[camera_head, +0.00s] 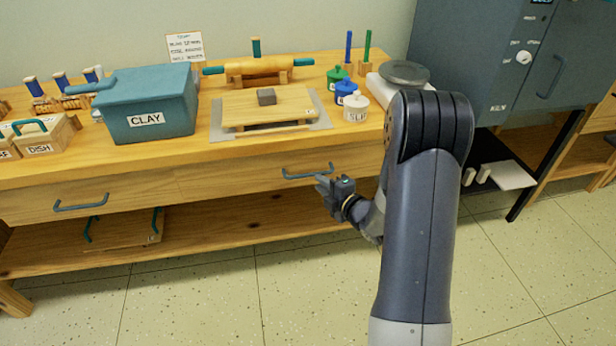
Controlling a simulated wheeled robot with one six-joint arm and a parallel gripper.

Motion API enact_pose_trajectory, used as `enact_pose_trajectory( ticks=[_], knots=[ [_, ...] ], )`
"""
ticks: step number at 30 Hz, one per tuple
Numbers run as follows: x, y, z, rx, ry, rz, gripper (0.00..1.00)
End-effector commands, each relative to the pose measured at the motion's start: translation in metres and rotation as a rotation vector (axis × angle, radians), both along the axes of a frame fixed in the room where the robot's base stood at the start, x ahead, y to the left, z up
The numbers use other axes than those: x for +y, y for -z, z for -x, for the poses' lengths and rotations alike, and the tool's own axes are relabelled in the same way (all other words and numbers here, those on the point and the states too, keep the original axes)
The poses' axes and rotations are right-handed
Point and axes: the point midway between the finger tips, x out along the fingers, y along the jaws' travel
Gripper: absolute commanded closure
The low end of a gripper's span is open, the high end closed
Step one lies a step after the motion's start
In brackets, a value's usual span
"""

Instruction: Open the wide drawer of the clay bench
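The wooden clay bench (225,157) stands against the wall.
A teal CLAY box (152,105), a board with a grey block (267,97), a rolling pin and small jars stand on the bench top. A board with teal handles (125,230) lies on the lower shelf. A kiln (490,60) stands right. The floor in front is clear.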

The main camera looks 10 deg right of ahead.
Motion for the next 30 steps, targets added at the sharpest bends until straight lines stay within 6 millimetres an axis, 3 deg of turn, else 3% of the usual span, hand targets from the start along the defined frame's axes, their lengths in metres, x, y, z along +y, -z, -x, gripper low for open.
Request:
enact_pose_trajectory(
  ticks=[6, 12, 23, 30],
  knots=[
    [0.017, 0.009, -0.038, 0.0, -0.002, -0.001, 0.81],
    [0.025, 0.012, -0.058, 0.0, 0.0, -0.001, 0.81],
    [0.027, 0.013, -0.063, 0.002, 0.001, -0.002, 0.81],
    [0.027, 0.013, -0.063, 0.002, 0.001, -0.001, 1.0]
  ],
)
